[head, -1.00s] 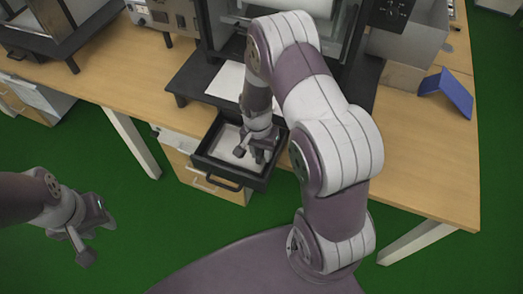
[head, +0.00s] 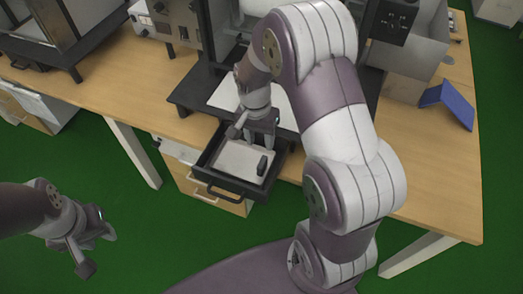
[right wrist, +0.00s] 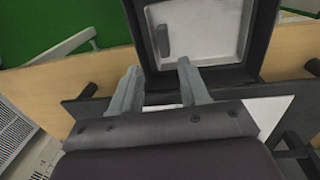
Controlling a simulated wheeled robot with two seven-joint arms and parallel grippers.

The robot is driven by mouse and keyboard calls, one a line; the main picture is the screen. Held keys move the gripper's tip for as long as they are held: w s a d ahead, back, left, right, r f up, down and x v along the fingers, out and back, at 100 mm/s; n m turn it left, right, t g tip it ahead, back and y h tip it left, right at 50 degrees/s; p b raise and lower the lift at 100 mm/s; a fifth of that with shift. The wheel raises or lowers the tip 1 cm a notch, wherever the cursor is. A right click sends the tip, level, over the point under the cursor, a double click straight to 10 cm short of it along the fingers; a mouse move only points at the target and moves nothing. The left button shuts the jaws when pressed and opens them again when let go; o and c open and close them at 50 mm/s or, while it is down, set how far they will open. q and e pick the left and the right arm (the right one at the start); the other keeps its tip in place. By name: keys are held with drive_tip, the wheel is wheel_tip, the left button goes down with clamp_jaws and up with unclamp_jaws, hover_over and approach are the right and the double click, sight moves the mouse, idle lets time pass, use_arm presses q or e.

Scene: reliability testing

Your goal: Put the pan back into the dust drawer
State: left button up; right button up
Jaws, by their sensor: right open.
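The pan (head: 236,157) is a flat light-grey tray with a small dark upright handle (head: 262,166). It lies inside the black dust drawer (head: 206,178), which is pulled out from under the black machine platform. The pan (right wrist: 210,35) and its handle (right wrist: 162,40) also show in the right wrist view, framed by the drawer walls (right wrist: 262,45). My right gripper (head: 260,140) is open and empty above the drawer's back end, apart from the handle. Its fingers (right wrist: 157,72) are spread in the right wrist view. My left gripper (head: 98,250) hangs over the green floor, far from the drawer; its jaw opening is unclear.
The wooden bench (head: 430,170) carries the black machine platform (head: 190,88) with a white sheet (head: 228,90) on it. A blue angled object (head: 449,103) lies at the right. A cabinet (head: 212,190) stands below the drawer. The floor in front is clear.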

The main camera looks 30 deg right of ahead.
drive_tip(key=s+a+r+n+t, duration=0.2)
drive_tip(key=s+a+r+n, duration=0.3)
drive_tip(key=s+n, duration=0.4)
drive_tip(key=shift+s+n, duration=0.3)
drive_tip(key=shift+n, duration=0.3)
drive_tip(key=shift+s, duration=0.1)
